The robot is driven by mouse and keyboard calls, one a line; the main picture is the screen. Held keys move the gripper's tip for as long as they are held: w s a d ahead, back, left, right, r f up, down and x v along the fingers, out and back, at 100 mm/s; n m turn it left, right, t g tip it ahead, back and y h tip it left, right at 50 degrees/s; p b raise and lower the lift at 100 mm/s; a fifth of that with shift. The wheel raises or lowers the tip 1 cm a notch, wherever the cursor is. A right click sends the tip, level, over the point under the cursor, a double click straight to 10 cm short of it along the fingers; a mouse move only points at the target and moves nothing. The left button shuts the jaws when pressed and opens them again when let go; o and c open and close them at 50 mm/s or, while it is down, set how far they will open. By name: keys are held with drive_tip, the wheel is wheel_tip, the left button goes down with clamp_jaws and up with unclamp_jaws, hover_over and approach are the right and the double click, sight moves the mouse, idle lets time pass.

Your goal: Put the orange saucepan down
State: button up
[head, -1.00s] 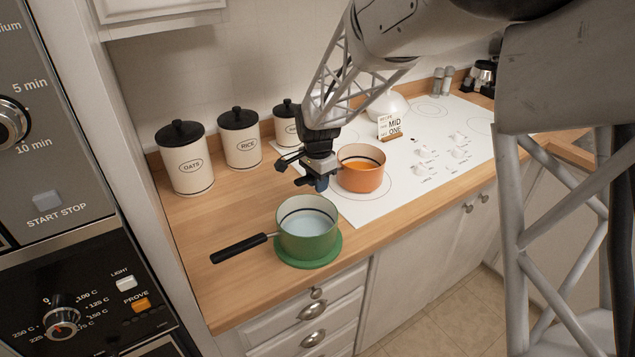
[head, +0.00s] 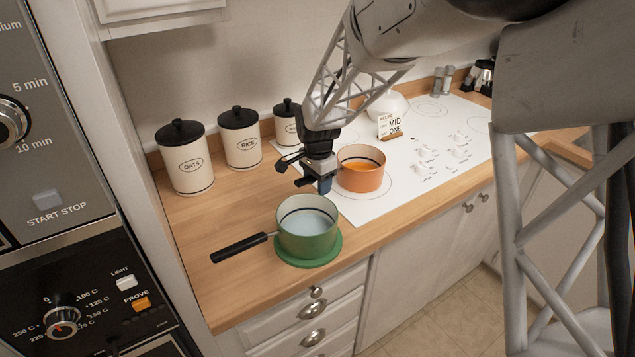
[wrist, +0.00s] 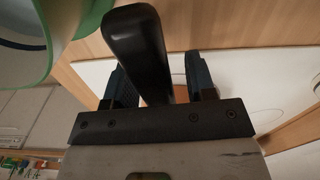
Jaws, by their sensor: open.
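The orange saucepan (head: 362,176) stands upright on the front left ring of the white hob (head: 410,192), with orange contents inside. My gripper (head: 314,182) is just left of its body, low over the hob's left edge. In the wrist view my jaws (wrist: 158,82) are open, one finger on each side of a black handle (wrist: 138,45). This handle appears to be the orange saucepan's, since a bit of orange (wrist: 178,96) shows behind it. I cannot tell whether either finger touches the handle. In the head view my gripper hides the handle.
A green saucepan (head: 306,240) with pale liquid stands on a green round mat (head: 334,256) close in front, its black handle (head: 238,248) pointing left. Canisters (head: 186,165) line the wall. A small sign (head: 391,127) and a white kettle (head: 384,106) stand behind.

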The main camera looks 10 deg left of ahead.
drive_tip(key=shift+r, duration=0.15)
wheel_tip(320, 180, up, 12)
drive_tip(key=shift+f, duration=0.1)
idle(0.5)
idle(0.4)
drive_tip(key=shift+d, duration=0.1)
idle(0.3)
drive_tip(key=shift+s+d+r, duration=0.15)
drive_tip(key=shift+d+r, duration=0.1)
drive_tip(key=s+d+r+n+t, duration=0.1)
drive_tip(key=s+d+r+n, duration=0.15)
drive_tip(key=s+d, duration=0.7)
drive_tip(key=s+d+r+n, duration=0.1)
drive_tip(key=s+d+r, duration=0.4)
drive_tip(key=d, duration=0.7)
drive_tip(key=s+d+f+n, duration=0.2)
drive_tip(key=s+d, duration=0.4)
drive_tip(key=s, duration=0.4)
drive_tip(key=s+d+f+n+t, duration=0.1)
drive_tip(key=s+d+f+n, duration=0.1)
drive_tip(key=s+d, duration=0.4)
drive_tip(key=s, duration=0.5)
drive_tip(key=shift+d+f+t, duration=0.15)
drive_tip(key=shift+f+t, duration=0.15)
